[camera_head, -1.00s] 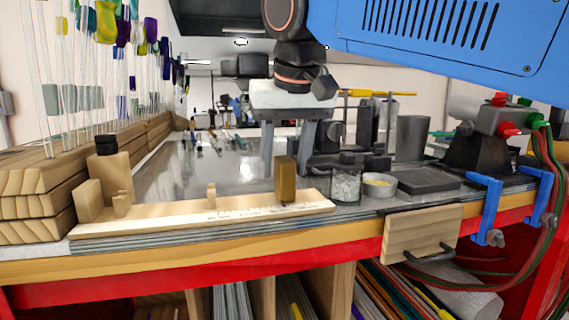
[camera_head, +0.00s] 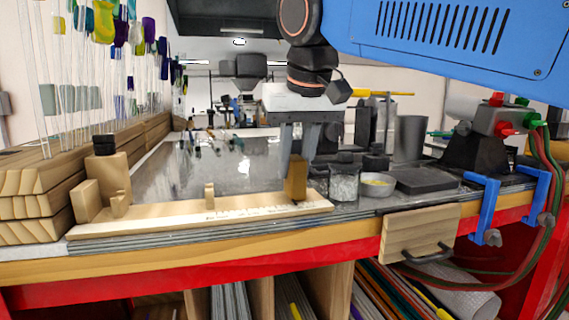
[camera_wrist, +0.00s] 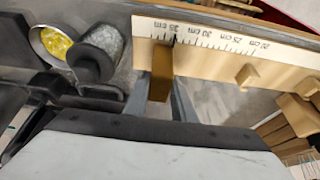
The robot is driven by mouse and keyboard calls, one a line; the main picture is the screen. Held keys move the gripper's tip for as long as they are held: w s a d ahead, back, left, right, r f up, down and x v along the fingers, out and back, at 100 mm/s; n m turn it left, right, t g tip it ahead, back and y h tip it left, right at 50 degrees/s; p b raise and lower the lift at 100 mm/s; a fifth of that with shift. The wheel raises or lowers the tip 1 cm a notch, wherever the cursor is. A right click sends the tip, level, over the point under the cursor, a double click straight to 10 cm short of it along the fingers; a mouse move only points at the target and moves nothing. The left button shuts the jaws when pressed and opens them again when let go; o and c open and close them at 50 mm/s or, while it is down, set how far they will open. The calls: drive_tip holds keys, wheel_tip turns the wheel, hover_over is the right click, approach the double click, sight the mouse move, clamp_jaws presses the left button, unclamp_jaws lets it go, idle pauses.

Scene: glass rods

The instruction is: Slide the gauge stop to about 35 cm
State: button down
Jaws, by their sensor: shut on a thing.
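The gauge stop is a brown upright wooden block (camera_head: 296,178) near the right end of the pale wooden gauge rail (camera_head: 250,208). In the wrist view the stop (camera_wrist: 161,76) stands beside the printed scale, near the 35 cm label, which reads upside down. The exact reading is hard to tell. My gripper (camera_head: 297,158) comes down from above and is shut on the stop. In the wrist view its grey fingers (camera_wrist: 161,98) lie either side of the block, partly hidden by the gripper body.
A small peg (camera_head: 209,195) stands on the rail left of the stop. A bottle-shaped wooden block (camera_head: 108,172) stands at the rail's left end.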

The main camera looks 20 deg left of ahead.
drive_tip(key=shift+w+d, duration=0.5)
drive_tip(key=shift+d, duration=0.25)
drive_tip(key=c, duration=1.5)
unclamp_jaws()
drive_tip(key=shift+r, duration=0.1)
drive_tip(key=v, duration=1.7)
drive_tip(key=shift+s+r, duration=0.1)
drive_tip(key=shift+r, duration=0.05)
